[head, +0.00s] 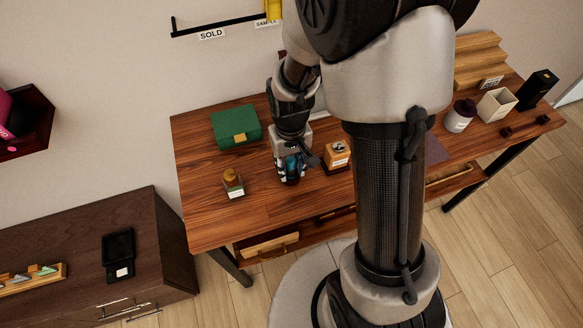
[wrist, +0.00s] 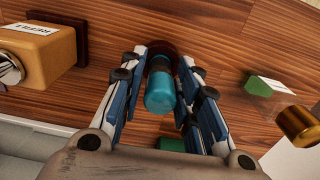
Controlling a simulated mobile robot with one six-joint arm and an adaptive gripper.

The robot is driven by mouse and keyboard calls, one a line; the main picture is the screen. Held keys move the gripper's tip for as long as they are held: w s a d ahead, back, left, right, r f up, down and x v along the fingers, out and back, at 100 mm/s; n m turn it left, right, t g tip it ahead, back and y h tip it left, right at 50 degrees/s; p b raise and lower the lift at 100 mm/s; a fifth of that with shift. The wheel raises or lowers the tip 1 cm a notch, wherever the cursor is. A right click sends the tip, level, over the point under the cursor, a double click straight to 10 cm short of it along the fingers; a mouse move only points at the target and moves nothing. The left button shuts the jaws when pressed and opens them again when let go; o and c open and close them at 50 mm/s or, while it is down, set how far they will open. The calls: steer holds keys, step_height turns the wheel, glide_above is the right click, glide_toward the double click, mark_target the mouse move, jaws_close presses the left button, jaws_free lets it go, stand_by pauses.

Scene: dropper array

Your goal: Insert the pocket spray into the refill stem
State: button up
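A teal cylindrical spray (wrist: 160,92) stands on a small dark red round base on the wooden table. In the head view the teal spray (head: 292,166) is partly hidden by my gripper (head: 291,172). In the wrist view my gripper (wrist: 164,58) points down with one finger on each side of the spray. Narrow gaps seem to show between fingers and spray, so it looks open around it. An amber block labelled REFILL (wrist: 42,58) stands on a dark base at the left; in the head view the refill block (head: 338,155) is right of my gripper. Its stem is not clear.
A gold-capped bottle (head: 232,180) with a green part stands left of my gripper. A green box (head: 236,127) is behind it. A white jar (head: 459,116), a cream container (head: 496,105) and a black box (head: 537,90) stand at the table's right. The table's left front is clear.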

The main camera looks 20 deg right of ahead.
mark_target(291, 159)
jaws_close()
steer(key=shift+r+p, duration=2.1)
steer(key=shift+r, duration=0.5)
